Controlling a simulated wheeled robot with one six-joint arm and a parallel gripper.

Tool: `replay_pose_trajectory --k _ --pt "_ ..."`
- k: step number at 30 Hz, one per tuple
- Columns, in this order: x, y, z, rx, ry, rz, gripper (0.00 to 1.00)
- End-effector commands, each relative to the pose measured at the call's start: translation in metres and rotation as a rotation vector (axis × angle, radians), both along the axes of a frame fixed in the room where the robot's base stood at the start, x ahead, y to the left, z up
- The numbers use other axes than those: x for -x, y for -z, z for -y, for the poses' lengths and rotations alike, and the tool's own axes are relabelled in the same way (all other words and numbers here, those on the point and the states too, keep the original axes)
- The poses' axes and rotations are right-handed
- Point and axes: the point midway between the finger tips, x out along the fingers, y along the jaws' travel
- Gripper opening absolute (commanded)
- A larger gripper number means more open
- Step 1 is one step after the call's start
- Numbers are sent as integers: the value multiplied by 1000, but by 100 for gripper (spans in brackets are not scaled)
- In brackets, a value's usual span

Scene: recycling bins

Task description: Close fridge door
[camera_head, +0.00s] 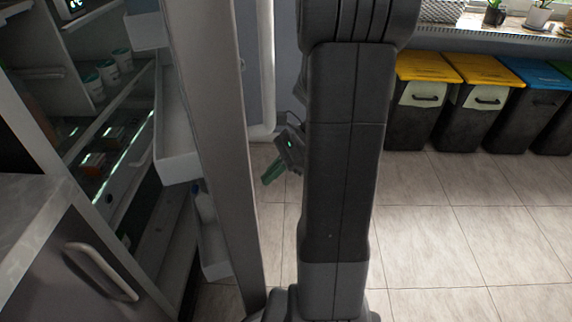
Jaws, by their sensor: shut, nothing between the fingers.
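The fridge (62,74) stands at the left with its lit inside and shelves showing. Its door (222,150) stands open, seen nearly edge-on as a tall grey panel, with white door racks on its inner left side. My gripper (270,174), with green fingertips, is to the right of the door panel and beyond my dark arm link, pointing down and left. It is shut and empty. A gap shows between it and the door edge in the picture; whether they touch cannot be told. Part of the gripper's mount is hidden by my arm.
A counter with a handled drawer front (95,268) stands at the lower left. Dark bins with yellow and blue lids (480,68) line the back wall at the right. A white pipe (268,75) runs down the wall. The tiled floor (455,230) at the right is clear.

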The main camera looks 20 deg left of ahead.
Motion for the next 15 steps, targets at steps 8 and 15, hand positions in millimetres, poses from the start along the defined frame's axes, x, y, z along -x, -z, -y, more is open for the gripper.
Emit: replay_pose_trajectory --k 8,15 --pt "16 -2 -24 -1 -2 3 0" --pt "18 -3 -26 -1 1 3 0"
